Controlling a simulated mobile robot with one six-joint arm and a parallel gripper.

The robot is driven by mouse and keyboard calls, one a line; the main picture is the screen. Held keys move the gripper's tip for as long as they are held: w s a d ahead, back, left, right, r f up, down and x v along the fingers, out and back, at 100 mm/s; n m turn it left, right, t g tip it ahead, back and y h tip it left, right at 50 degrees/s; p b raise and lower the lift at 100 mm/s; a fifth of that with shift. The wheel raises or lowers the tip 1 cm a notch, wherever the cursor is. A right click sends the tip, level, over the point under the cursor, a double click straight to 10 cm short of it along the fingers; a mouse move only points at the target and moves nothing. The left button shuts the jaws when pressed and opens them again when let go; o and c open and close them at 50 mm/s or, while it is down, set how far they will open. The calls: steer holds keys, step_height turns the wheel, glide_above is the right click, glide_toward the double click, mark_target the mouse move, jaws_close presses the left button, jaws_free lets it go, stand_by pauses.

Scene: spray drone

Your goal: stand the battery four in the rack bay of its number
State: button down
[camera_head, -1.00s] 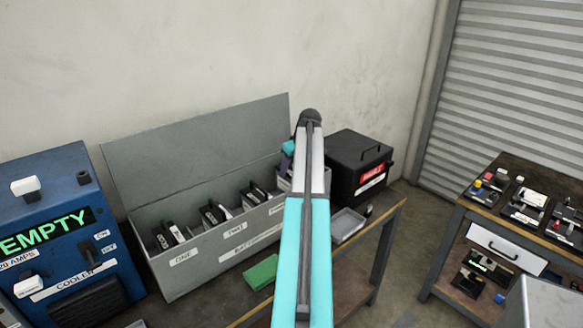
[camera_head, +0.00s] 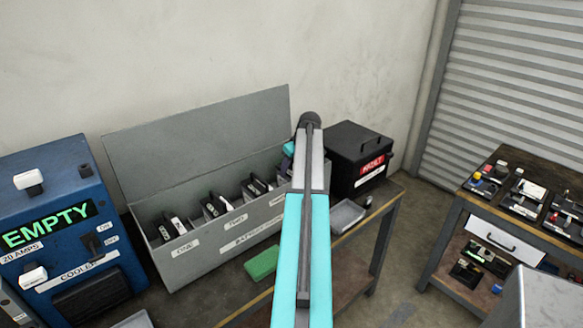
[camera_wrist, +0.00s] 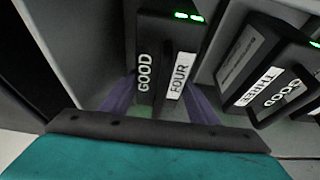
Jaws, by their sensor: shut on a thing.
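Battery four (camera_wrist: 168,62) is a dark block with white GOOD and FOUR labels and green lights on top. My gripper (camera_wrist: 162,103) is shut on it, with a purple finger on each side. In the wrist view it is between grey walls, left of battery three (camera_wrist: 272,75), which also reads GOOD. The grey battery rack (camera_head: 212,255) stands open on the bench, with bays labelled ONE and TWO readable and batteries standing in it. I cannot tell whether battery four touches the bay floor.
A blue charger (camera_head: 60,230) reading EMPTY stands left of the rack. A black box (camera_head: 358,160) with a red label and a grey tray (camera_head: 346,217) are at the right. A green block (camera_head: 262,262) lies before the rack. Another bench (camera_head: 480,225) stands far right.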

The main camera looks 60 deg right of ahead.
steer(key=shift+r, duration=0.15)
steer(key=c, duration=0.7)
jaws_free()
steer(key=shift+s, duration=0.1)
steer(key=shift+b+v, duration=1.2)
steer(key=shift+v, duration=4.75)
